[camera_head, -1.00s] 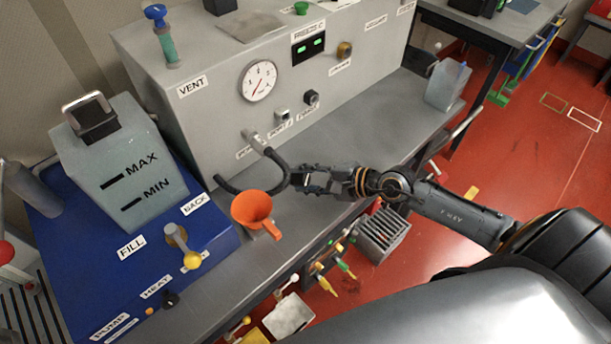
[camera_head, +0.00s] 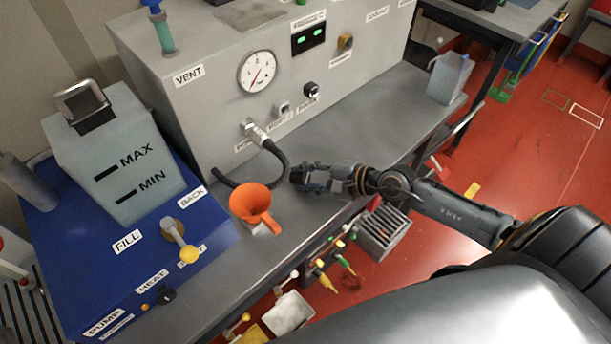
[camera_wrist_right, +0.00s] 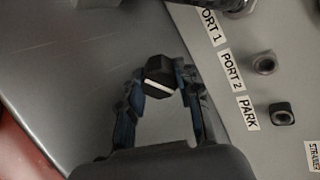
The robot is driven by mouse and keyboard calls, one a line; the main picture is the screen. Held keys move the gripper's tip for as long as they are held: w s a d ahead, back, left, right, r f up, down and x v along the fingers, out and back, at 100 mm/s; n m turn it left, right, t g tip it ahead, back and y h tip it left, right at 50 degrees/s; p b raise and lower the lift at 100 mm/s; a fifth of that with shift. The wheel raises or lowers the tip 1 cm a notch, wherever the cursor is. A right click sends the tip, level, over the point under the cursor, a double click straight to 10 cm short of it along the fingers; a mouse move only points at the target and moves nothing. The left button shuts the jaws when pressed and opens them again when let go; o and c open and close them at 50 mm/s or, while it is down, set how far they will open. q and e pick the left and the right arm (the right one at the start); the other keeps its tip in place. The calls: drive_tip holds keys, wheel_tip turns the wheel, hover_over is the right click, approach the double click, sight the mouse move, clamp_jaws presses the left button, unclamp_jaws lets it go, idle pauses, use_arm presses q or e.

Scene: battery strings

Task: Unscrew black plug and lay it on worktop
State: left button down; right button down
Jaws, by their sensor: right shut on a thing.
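The black plug (camera_wrist_right: 160,76), a small dark cap with a white stripe, sits between the fingertips of my right gripper (camera_wrist_right: 161,86) in the right wrist view. The gripper is shut on it, and the plug is free of the panel ports. In the head view my right gripper (camera_head: 304,178) is low over the grey worktop (camera_head: 365,142), right of the orange funnel. I cannot tell whether the plug touches the worktop. In the head view the plug is hard to tell from the dark fingers. My left gripper is not in view.
A black hose (camera_head: 276,158) runs from a panel port past my right gripper. The orange funnel (camera_head: 250,203) stands close to its left. The PORT 2 fitting (camera_wrist_right: 264,63) and PARK fitting (camera_wrist_right: 281,114) are on the panel. The worktop is clear toward the jug (camera_head: 447,80).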

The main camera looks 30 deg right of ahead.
drive_tip(key=shift+s+f, duration=0.1)
drive_tip(key=shift+f, duration=0.1)
drive_tip(key=c, duration=0.9)
unclamp_jaws()
drive_tip(key=shift+f, duration=0.1)
drive_tip(key=shift+o, duration=0.2)
drive_tip(key=shift+d, duration=0.1)
drive_tip(key=v, duration=1.1)
drive_tip(key=shift+s+d+r, duration=0.15)
drive_tip(key=shift+s+r, duration=0.1)
drive_tip(key=shift+r, duration=0.1)
